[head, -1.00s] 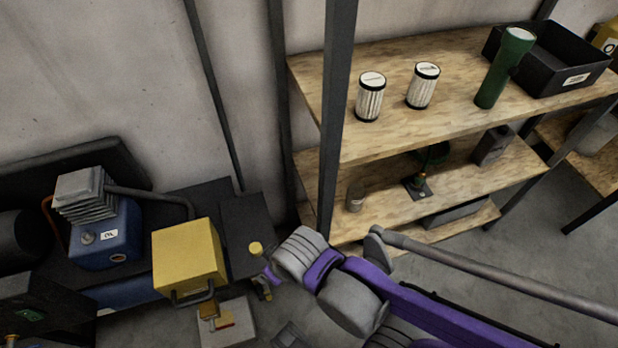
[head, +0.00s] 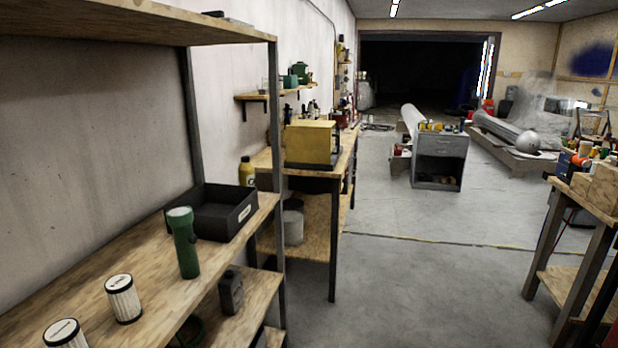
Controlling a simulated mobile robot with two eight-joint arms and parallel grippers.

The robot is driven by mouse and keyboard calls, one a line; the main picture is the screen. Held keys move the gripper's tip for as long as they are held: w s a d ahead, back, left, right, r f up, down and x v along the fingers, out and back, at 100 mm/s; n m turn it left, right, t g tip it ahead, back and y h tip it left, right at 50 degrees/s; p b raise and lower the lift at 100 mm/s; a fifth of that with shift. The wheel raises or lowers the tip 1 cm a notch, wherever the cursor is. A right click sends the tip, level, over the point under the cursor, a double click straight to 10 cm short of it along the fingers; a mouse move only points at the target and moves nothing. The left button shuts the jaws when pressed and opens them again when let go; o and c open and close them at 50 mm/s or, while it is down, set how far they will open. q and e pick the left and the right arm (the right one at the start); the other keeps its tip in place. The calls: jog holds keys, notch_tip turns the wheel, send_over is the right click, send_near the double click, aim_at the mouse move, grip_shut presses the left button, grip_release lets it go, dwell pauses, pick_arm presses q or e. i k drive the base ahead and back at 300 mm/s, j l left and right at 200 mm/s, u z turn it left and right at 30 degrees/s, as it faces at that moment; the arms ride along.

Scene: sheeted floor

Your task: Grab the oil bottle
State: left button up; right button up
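A yellow bottle with a dark cap (head: 247,172) stands at the near end of a wooden workbench, partly hidden behind a black bin. A dark grey bottle-like container (head: 231,293) stands on the lower level of the near shelf. I cannot read a label on either, so I cannot tell which is the oil bottle. Neither of my grippers is in view.
The near shelf (head: 150,260) holds a green flashlight (head: 185,243), two white filters (head: 123,298) and the black bin (head: 243,217). The workbench bears a yellow box (head: 311,143). A wooden table (head: 594,199) is at right.

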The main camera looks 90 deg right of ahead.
aim_at(246, 171)
jog(key=z, duration=2.6)
